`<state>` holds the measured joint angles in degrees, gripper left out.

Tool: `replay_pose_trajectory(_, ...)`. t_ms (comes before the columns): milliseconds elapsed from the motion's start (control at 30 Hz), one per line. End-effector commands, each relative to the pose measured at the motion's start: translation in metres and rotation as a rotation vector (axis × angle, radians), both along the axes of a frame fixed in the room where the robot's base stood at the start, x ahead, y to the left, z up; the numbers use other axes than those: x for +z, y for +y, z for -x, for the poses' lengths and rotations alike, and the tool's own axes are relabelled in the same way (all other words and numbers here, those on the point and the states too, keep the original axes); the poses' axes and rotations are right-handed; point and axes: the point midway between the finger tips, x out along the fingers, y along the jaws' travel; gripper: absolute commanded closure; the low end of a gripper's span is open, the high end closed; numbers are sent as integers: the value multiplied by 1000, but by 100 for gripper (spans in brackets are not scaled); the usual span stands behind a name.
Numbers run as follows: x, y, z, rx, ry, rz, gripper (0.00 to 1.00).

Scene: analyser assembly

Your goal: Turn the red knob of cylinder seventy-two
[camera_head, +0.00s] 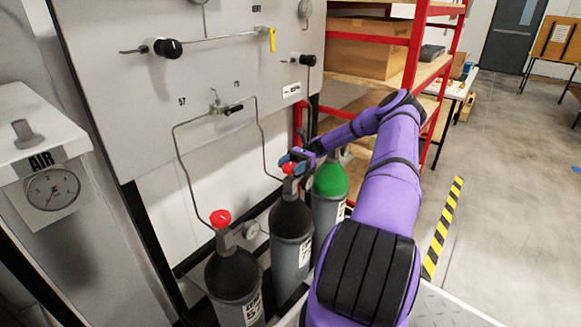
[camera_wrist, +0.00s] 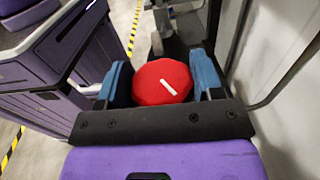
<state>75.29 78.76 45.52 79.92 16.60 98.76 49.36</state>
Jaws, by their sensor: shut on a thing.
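The red knob (camera_head: 289,169) sits on top of the middle dark cylinder (camera_head: 290,222), whose label is only partly readable and seems to begin with 7. My gripper (camera_head: 298,158) is at this knob, its fingers partly covering it in the head view. In the wrist view the round red knob (camera_wrist: 162,82) with a white mark lies between the two blue fingertips of my gripper (camera_wrist: 160,78). The gripper is shut on the knob. The white mark runs diagonally, slanting down to the right.
A second dark cylinder (camera_head: 236,275) with its own red knob (camera_head: 220,218) stands at the left. A green-topped cylinder (camera_head: 331,180) stands at the right, close to my arm. A grey panel (camera_head: 150,90) with thin pipes and valves rises behind. Red shelving (camera_head: 413,50) stands beyond.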

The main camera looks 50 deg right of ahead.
Motion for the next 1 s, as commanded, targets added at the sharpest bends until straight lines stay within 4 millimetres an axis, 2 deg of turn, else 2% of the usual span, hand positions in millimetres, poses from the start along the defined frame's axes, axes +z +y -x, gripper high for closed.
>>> replay_pose_trajectory(200, -1, 0, -1, 169, -1, 1, 63)
replay_pose_trajectory(500, -2, 1, 0, 317, -1, -1, 63)
replay_pose_trajectory(1000, -3, 1, 1, 370, 3, 1, 63)
